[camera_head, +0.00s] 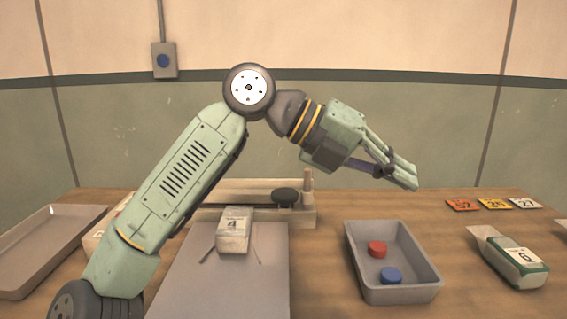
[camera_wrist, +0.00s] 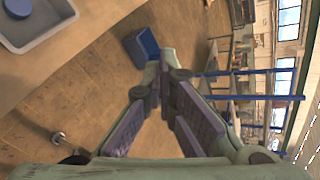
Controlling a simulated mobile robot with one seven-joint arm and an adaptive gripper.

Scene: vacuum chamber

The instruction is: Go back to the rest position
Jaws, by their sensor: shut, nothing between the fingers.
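My gripper (camera_head: 408,180) is raised above the table in the head view, over the area behind and above the grey bin (camera_head: 402,294). It points right and slightly down, and touches nothing on the table. In the wrist view my gripper (camera_wrist: 166,58) shows its two fingers meeting at the tips, shut and empty. No marker for a rest position is visible.
The bin holds a red disc (camera_head: 377,249) and a blue disc (camera_head: 391,275). A box marked 4 (camera_head: 234,232) stands on a grey plate (camera_head: 225,285). A tray (camera_head: 40,250) is left. A green-and-white pack (camera_head: 515,262) and several number tags (camera_head: 495,204) are right.

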